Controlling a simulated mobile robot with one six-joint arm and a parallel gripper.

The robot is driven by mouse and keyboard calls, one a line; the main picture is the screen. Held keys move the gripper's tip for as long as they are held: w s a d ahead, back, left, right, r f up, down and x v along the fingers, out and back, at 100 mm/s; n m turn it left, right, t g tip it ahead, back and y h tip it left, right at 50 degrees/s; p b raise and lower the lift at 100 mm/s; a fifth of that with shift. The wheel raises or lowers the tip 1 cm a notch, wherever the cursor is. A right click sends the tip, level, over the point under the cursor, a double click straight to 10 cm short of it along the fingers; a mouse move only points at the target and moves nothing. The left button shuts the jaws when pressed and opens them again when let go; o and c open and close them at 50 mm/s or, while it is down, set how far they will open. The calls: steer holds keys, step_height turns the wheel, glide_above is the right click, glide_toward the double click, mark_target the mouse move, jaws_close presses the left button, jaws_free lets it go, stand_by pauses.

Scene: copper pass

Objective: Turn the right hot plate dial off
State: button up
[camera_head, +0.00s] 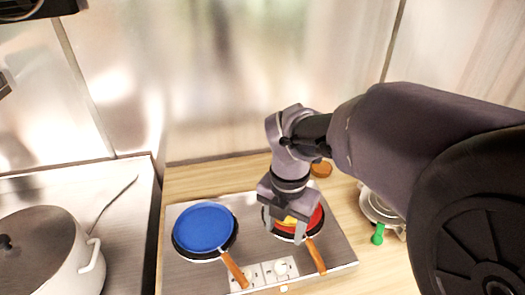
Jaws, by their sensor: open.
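The hot plate (183,275) is a silver double unit on the wooden counter. A pan with a blue inside (203,227) stands on its left side, and a pan with a red inside (312,226) on its right side. Two white dials sit on the front panel between the pan handles: the left dial (254,274) and the right dial (281,268). My gripper (284,233) is open and points down over the red pan, behind the right dial and apart from it. It hides part of the red pan and a yellow thing in it. The dial settings are too small to read.
The wooden pan handles (234,270) and (316,255) stick out toward the front on both sides of the dials. A white pot (62,250) stands at the left. A portable burner with a green knob (377,234) is at the right. A metal wall (250,80) rises behind.

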mark_target(281, 265)
step_height(281, 265, down, 16)
steer(key=b, duration=0.6)
steer(key=shift+f, duration=0.15)
jaws_close()
